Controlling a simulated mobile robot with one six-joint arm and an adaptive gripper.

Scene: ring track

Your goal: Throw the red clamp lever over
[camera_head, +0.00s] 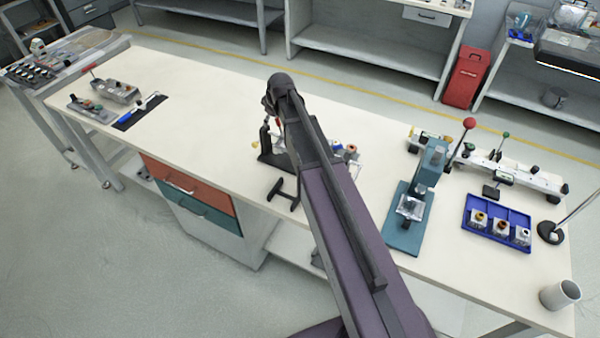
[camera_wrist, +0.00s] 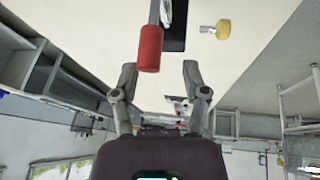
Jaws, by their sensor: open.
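The red clamp lever shows in the wrist view as a red cylindrical grip (camera_wrist: 149,48) at the end of a grey bar. It hangs beside a dark clamp base (camera_wrist: 174,38). My gripper (camera_wrist: 160,75) is open, with its two fingertips just below the red grip in the picture. The grip lies roughly between their lines, nearer the left finger, and nothing is held. In the head view my arm hides most of the clamp; a black fixture (camera_head: 265,148) and a small bit of red show beside it.
A yellow knob (camera_wrist: 223,28) sits right of the clamp. On the bench (camera_head: 215,118), a teal press (camera_head: 407,215) with a red ball handle and a blue tray (camera_head: 497,222) stand to the right.

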